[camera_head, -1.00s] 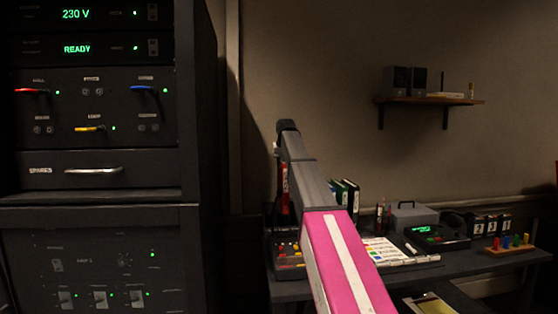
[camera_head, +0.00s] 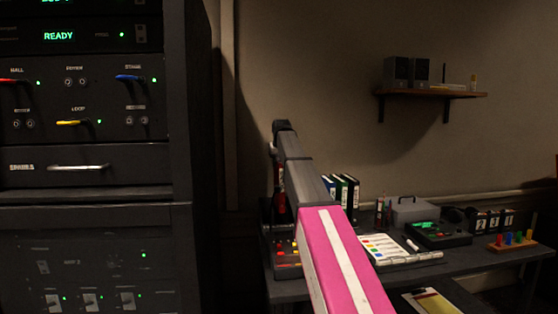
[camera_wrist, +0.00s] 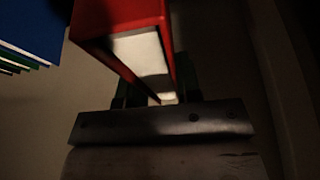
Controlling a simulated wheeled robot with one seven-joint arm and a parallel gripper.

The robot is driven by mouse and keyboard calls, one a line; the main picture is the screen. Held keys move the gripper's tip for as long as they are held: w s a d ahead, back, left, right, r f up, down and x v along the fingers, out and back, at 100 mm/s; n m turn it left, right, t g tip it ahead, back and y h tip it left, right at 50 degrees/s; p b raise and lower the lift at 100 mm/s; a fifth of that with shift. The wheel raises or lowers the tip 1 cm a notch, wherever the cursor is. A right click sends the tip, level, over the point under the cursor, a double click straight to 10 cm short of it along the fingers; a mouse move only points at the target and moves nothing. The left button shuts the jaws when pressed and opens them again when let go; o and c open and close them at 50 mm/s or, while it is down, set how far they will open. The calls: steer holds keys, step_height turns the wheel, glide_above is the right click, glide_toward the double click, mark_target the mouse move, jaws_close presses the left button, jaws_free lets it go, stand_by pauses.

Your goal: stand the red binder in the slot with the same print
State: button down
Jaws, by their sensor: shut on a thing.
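My gripper (camera_wrist: 157,95) is shut on the red binder (camera_wrist: 120,16), which has a pale label on its spine; the label's print is not readable. In the head view, part of the red binder (camera_head: 280,203) shows left of my forearm, above the desk, and the gripper is hidden there. A blue binder (camera_head: 328,183), a green binder (camera_head: 341,190) and a black one (camera_head: 352,197) stand side by side at the back of the desk, right of my forearm. Their edges also show at the upper left of the wrist view. The matching slot cannot be made out.
The desk (camera_head: 470,262) holds a button panel (camera_head: 286,252), a white chart with coloured squares (camera_head: 390,247), a grey case (camera_head: 411,210), a dark console (camera_head: 438,235) and coloured pegs (camera_head: 512,240). A tall equipment rack (camera_head: 90,190) stands at left. A wall shelf (camera_head: 440,93) is above.

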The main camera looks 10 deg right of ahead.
step_height(320, 180, down, 9)
stand_by(1.1)
steer(key=shift+f, duration=0.3)
stand_by(1.5)
steer(key=c, duration=0.7)
jaws_free()
steer(key=shift+c, duration=0.2)
